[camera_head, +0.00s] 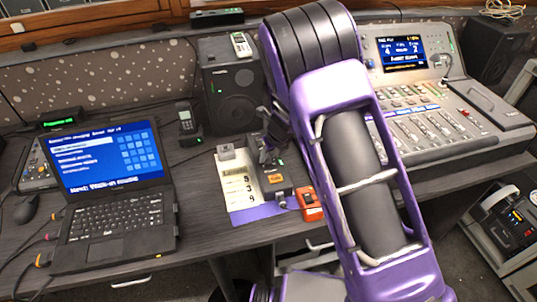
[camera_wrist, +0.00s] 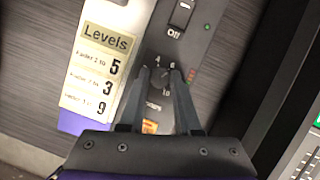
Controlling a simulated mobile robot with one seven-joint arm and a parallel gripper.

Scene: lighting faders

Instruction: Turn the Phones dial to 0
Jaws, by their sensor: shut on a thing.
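In the wrist view, a small round dial (camera_wrist: 160,78) sits on a grey panel (camera_wrist: 208,30), with small printed numbers around it. A partly hidden label lies below it, between my fingers; I cannot read it fully. My gripper (camera_wrist: 160,76) has one finger on each side of the dial and is shut on it. The fingers hide the dial's sides, and I cannot make out where its pointer stands. In the head view, my gripper (camera_head: 266,152) is over the small grey unit (camera_head: 284,180) on the desk; the dial is hidden there.
A "Levels" card (camera_wrist: 92,85) lies left of the panel. A rocker switch marked Off (camera_wrist: 181,16) sits above the dial. An orange box (camera_head: 311,204) stands right of the unit. A laptop (camera_head: 110,205) is left, a speaker (camera_head: 232,85) behind, a fader console (camera_head: 430,120) right.

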